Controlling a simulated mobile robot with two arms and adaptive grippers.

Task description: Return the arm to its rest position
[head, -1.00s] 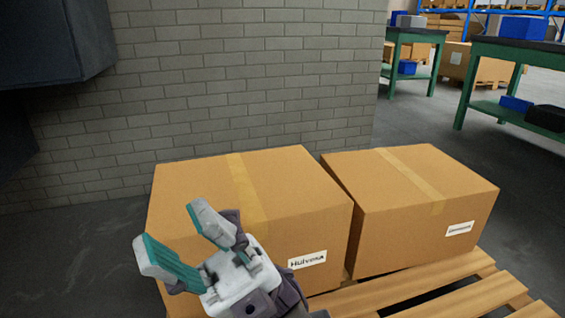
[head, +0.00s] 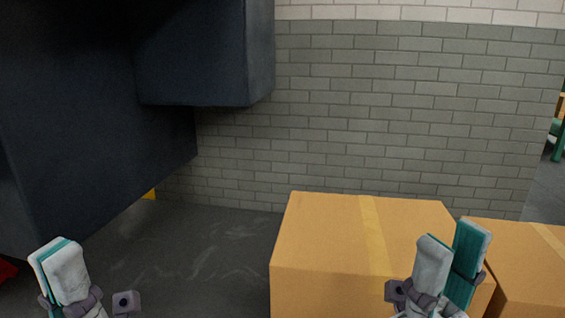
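My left gripper (head: 58,262) is at the lower left of the head view, pointing up over the dark floor. Its fingers overlap from this angle, so its opening is hidden. Nothing shows between them. My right gripper (head: 454,242) is at the lower right, in front of the cardboard boxes in the picture. Its two white and teal fingers point up and stand apart, with nothing held between them. The rest of both arms is mostly below the picture's edge.
A large cardboard box (head: 325,245) stands right of centre, with a second box (head: 515,262) beside it at the right edge. A grey brick wall (head: 400,120) is behind. A big dark machine body (head: 80,120) overhangs the left. The floor (head: 220,250) between is clear.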

